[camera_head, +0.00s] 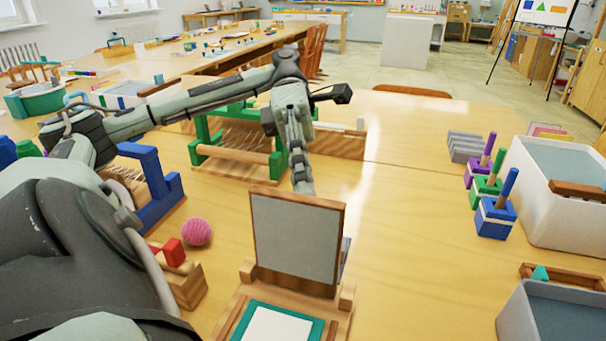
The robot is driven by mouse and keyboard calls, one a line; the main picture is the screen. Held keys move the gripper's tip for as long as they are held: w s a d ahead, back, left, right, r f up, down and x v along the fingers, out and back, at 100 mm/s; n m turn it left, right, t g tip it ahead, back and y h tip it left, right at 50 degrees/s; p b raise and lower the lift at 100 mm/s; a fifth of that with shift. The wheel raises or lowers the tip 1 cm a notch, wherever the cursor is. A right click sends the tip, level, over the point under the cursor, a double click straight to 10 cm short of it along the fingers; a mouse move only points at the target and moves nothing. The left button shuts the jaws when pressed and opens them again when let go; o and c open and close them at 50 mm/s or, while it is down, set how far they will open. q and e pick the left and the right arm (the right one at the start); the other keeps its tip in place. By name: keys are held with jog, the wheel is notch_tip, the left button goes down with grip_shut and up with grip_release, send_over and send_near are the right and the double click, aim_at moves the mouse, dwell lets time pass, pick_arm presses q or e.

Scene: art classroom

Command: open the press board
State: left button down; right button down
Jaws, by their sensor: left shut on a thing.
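The press board (298,240) is a grey-faced panel with a wooden frame, standing roughly upright at the back of its wooden base (337,322). On the base lies a white sheet (278,326) within a teal border. My left gripper (303,187) reaches over from behind the board, fingers pointing down at its top edge. The fingers are shut on the board's top edge; their tips are partly hidden behind it. My right gripper is not in view.
A pink yarn ball (196,232), a blue loom (150,185) and a green loom (232,155) stand to the left. Coloured stamp blocks (495,222) and a white tub (540,215) stand to the right. The tabletop between board and blocks is clear.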

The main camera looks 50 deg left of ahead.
pick_arm(q)
notch_tip(320, 180, down, 2)
jog(key=shift+d, duration=0.1)
jog(key=c, duration=1.7)
grip_release()
jog(key=shift+o, duration=0.8)
jog(key=shift+w, duration=0.1)
jog(key=shift+r, duration=0.15)
